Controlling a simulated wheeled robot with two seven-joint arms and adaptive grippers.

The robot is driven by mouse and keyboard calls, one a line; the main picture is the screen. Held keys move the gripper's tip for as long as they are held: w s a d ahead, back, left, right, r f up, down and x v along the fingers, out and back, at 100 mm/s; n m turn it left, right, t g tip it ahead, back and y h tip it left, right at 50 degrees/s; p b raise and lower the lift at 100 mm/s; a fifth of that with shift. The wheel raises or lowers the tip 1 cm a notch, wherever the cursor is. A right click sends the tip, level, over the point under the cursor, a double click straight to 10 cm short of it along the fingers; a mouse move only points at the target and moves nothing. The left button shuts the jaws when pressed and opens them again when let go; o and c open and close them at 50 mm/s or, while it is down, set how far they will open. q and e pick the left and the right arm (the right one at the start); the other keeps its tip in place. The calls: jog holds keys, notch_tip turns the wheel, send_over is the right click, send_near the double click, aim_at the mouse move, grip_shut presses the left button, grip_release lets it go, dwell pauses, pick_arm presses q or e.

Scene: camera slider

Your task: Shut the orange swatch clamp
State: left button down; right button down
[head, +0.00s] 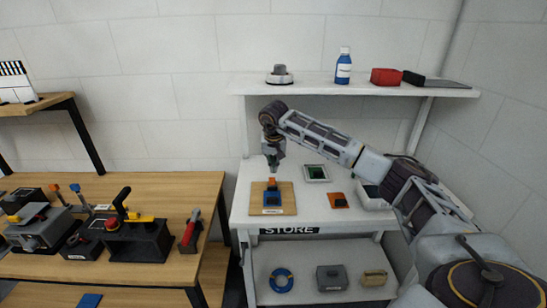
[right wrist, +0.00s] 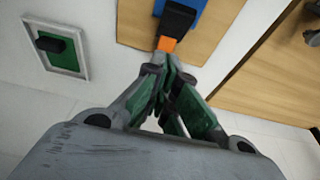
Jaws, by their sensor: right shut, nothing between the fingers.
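The swatch clamp (head: 271,198) stands on a small wooden board on the white table; it has a blue body and an orange part. In the right wrist view the clamp's blue body (right wrist: 208,18) has a black piece and an orange tip (right wrist: 167,44). My right gripper (head: 273,168) is shut and empty just above the clamp. In the right wrist view its fingertips (right wrist: 167,68) are close to the orange tip; I cannot tell whether they touch. The clamp's exact opening is too small to judge. My left gripper is not in view.
The wooden board (head: 288,203) carries the clamp. A framed green pad (head: 316,173) and an orange piece with a dark top (head: 338,201) lie to its right. A shelf (head: 360,88) with a blue bottle (head: 343,68) hangs above. A wooden bench (head: 185,190) with devices stands left.

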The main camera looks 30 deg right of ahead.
aim_at(273, 185)
jog(key=shift+w+f, duration=0.1)
jog(key=shift+f, duration=0.55)
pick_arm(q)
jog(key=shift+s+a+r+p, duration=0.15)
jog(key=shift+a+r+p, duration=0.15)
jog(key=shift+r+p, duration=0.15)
pick_arm(e)
jog(key=shift+s+a+f, duration=0.25)
jog(key=shift+s+f, duration=0.2)
jog(key=shift+f, duration=0.35)
jog(key=shift+s+a+f, duration=0.2)
jog(key=shift+s+f, duration=0.2)
jog(key=shift+f, duration=0.4)
pick_arm(q)
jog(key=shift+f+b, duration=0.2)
jog(key=shift+b, duration=0.1)
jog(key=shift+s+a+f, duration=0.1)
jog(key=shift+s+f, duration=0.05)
pick_arm(e)
jog(key=shift+s+a, duration=0.1)
jog(key=shift+s, duration=0.05)
pick_arm(q)
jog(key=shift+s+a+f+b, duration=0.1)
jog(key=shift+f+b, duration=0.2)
jog(key=shift+b, duration=0.1)
pick_arm(e)
jog(key=shift+s+t+h, duration=0.1)
jog(key=shift+t+h, duration=0.2)
jog(key=shift+t, duration=0.2)
